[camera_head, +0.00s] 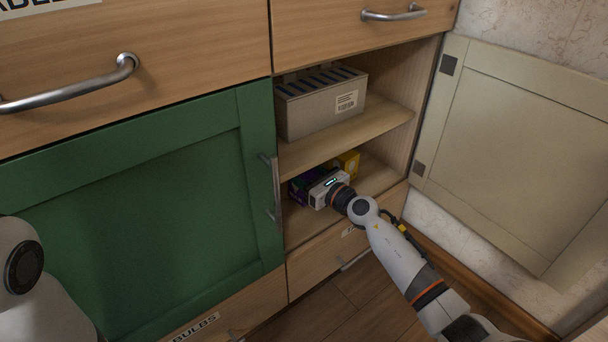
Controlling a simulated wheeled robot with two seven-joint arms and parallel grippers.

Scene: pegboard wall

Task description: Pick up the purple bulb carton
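The purple bulb carton (298,191) is on the lower shelf of the open cabinet, at its left side. It looks dark purple with some green, and much of it is hidden behind my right gripper. My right gripper (318,188) reaches into that shelf space from the right, its white body right at the carton. Its fingers are hidden, so I cannot tell whether they are open, shut or touching the carton. Part of my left arm shows at the left edge, but the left gripper is out of view.
A yellow carton (349,162) stands behind my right gripper. A grey slotted box (318,108) sits on the upper shelf (350,132). The green door (130,215) borders the opening on the left; a cream door (515,150) stands open on the right. Drawers lie above and below.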

